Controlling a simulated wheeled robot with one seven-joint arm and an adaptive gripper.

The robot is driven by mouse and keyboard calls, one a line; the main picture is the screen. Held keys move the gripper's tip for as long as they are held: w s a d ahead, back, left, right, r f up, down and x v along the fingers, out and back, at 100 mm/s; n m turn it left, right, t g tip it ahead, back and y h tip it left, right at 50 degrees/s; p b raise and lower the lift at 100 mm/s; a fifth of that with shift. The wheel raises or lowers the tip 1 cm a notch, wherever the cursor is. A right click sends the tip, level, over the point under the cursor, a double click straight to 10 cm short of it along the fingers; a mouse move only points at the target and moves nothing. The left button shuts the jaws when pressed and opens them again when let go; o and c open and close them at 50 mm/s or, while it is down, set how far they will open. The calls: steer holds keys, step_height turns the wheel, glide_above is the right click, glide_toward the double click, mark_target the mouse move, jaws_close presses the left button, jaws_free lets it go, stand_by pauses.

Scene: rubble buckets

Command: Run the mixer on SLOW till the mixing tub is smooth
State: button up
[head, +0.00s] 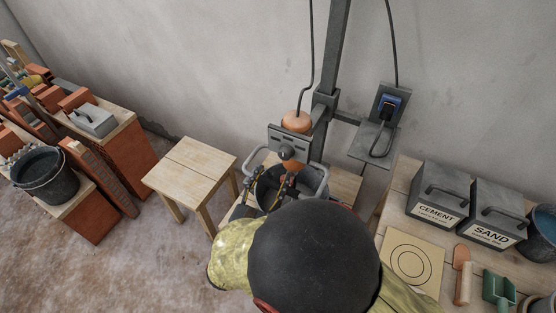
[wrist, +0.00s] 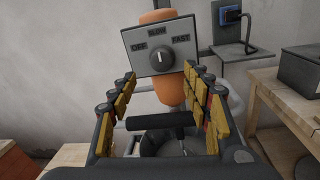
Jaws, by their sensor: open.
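The mixer (head: 296,122) has an orange body and a grey control box (wrist: 150,43) marked OFF, SLOW and FAST. Its round knob (wrist: 162,61) has a white mark that appears to point up, toward SLOW. The knob also shows on the box front in the head view (head: 286,153). My gripper (wrist: 161,76) is open and empty, its yellow-padded fingers either side of the knob in the wrist view, apart from it. The dark mixing tub (head: 268,183) stands under the mixer, partly hidden by my arm. I cannot tell how smooth its contents are.
A blue plug (head: 391,104) sits in a wall socket above a grey shelf. A bare wooden stool (head: 190,167) stands left. The right bench holds CEMENT (head: 438,196) and SAND (head: 492,216) boxes. Bricks and a black bucket (head: 46,177) are at far left.

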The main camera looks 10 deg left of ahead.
mark_target(284, 157)
steer(key=shift+d+b+x, duration=0.2)
steer(key=shift+b+x, duration=0.85)
steer(key=shift+x, duration=2.9)
steer(key=shift+s, duration=0.1)
steer(key=c, duration=0.3)
steer(key=c, duration=0.8)
steer(key=shift+c, duration=0.3)
